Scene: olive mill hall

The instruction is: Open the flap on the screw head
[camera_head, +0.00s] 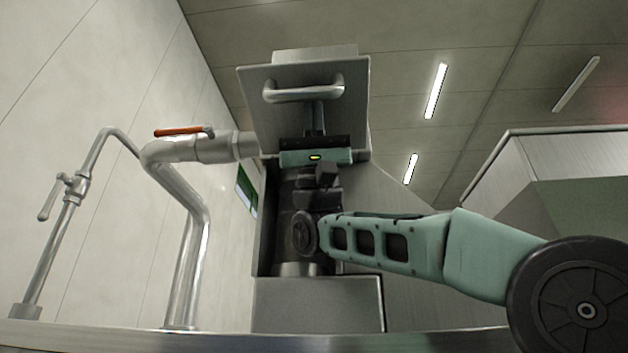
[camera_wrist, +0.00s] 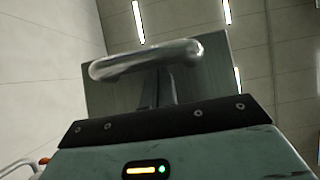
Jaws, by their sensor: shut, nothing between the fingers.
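The flap is a grey steel plate (camera_head: 290,122) at the top of the screw head in the head view, its face toward me. A bar handle (camera_head: 303,93) runs across its upper part. In the wrist view the plate (camera_wrist: 208,80) fills the middle, with the handle (camera_wrist: 145,61) across it. My gripper (camera_head: 315,104) is shut and empty, its fingers pointing up in front of the plate just below the handle. The fingers also show in the wrist view (camera_wrist: 158,84). I cannot tell whether they touch plate or handle. My arm hides part of the screw head below.
A steel pipe (camera_head: 190,240) with an orange-levered valve (camera_head: 184,131) stands close left of the flap. A thinner pipe with a tap (camera_head: 72,190) is farther left. A large steel box (camera_head: 560,170) stands at right. Open space lies between it and the flap.

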